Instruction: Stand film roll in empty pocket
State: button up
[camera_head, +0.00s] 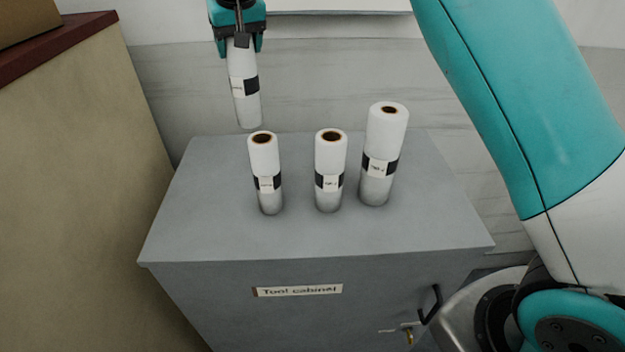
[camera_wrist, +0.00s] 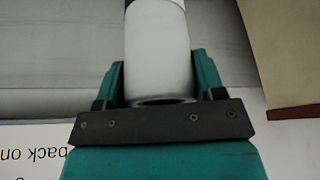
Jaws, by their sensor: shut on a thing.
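My gripper (camera_head: 240,42) is shut on the top end of a white film roll (camera_head: 244,90) with a dark band and a pale label. The roll hangs nearly upright, slightly tilted, behind and above the left back part of the grey tool cabinet (camera_head: 210,225). In the wrist view the held film roll (camera_wrist: 158,60) lies between the two teal fingers (camera_wrist: 160,85). Three more white rolls stand upright on the cabinet top: a left one (camera_head: 264,160), a middle one (camera_head: 330,160) and a taller right one (camera_head: 384,140). No pocket is visible in either view.
A beige cabinet with a dark red top (camera_head: 70,45) stands at the left with a brown box (camera_head: 25,18) on it. A pale wall (camera_head: 330,80) is behind. The front and left of the grey cabinet top are clear. A sign edge (camera_wrist: 35,150) shows in the wrist view.

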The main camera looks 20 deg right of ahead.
aim_at(243, 67)
notch_tip(243, 67, down, 5)
jog(key=shift+r+b, duration=0.2)
jog(key=shift+b, duration=1.05)
jog(key=shift+d+f, duration=0.1)
jog(key=s+d+p, duration=0.5)
jog(key=s+d, duration=0.8)
notch_tip(243, 67, down, 7)
jog(key=s+p, duration=0.1)
jog(key=p, duration=0.2)
jog(key=shift+s+d, duration=0.15)
jog(key=shift+d, duration=0.15)
jog(key=shift+f, duration=0.1)
jog(key=o, duration=1.5)
